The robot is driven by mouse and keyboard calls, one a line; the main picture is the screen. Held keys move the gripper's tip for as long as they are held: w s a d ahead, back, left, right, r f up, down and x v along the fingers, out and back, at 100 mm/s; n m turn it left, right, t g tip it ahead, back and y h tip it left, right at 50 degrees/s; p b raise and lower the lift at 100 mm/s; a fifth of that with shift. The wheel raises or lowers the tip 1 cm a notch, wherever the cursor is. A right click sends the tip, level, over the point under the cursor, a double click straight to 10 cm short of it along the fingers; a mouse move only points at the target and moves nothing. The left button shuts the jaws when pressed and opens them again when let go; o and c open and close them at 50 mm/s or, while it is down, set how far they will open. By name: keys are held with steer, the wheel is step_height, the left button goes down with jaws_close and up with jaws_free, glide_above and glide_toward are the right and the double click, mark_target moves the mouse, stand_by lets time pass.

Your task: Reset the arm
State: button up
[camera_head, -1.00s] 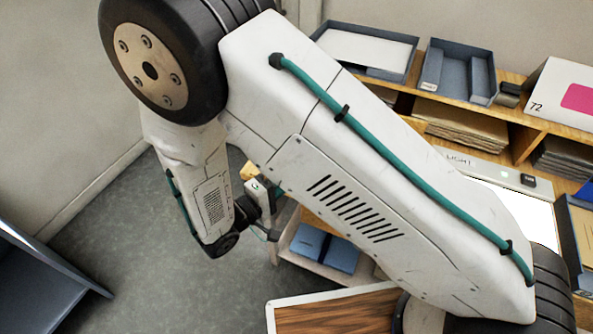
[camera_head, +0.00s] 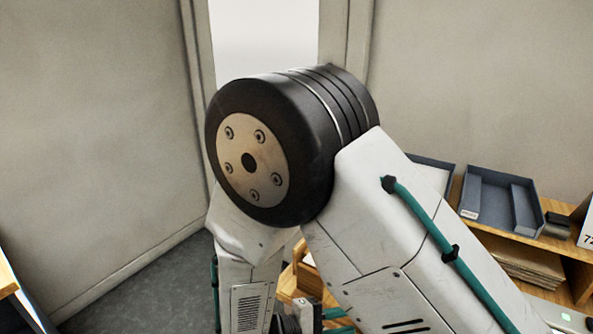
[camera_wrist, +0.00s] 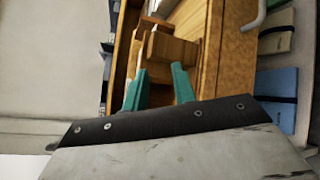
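My gripper (camera_wrist: 158,70) shows in the wrist view with its two teal fingers spread apart. No object shows clearly held between them. A wooden piece (camera_wrist: 168,47) appears beyond the fingertips; I cannot tell its distance. In the head view my arm's black joint and white links fill the middle, bent in a downward fold. The arm's lower end is cut off by the bottom edge of that view.
In the head view a wooden shelf unit (camera_head: 556,247) stands at right, with a blue-grey divided tray (camera_head: 490,205) on top and brown stacks (camera_head: 522,262) below. A pale doorway or window (camera_head: 262,35) is behind the arm. Grey floor (camera_head: 150,290) shows clear at lower left.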

steer(key=s+d+r+m+g+y, duration=0.1)
steer(key=s+d+r+m+y, duration=0.2)
steer(key=r, duration=0.5)
steer(key=s+d+r+m+g+y, duration=0.1)
steer(key=s+d+r+m+y, duration=0.2)
steer(key=s+d+r+y, duration=0.3)
steer(key=s+d+r+m+g+y, duration=0.1)
steer(key=s+d+r+m+y, duration=0.2)
steer(key=s+d+r+y, duration=0.2)
steer(key=d+r+y, duration=0.1)
steer(key=d+r, duration=0.2)
steer(key=r, duration=0.3)
steer(key=shift+m, duration=0.3)
steer(key=shift+d+r, duration=0.1)
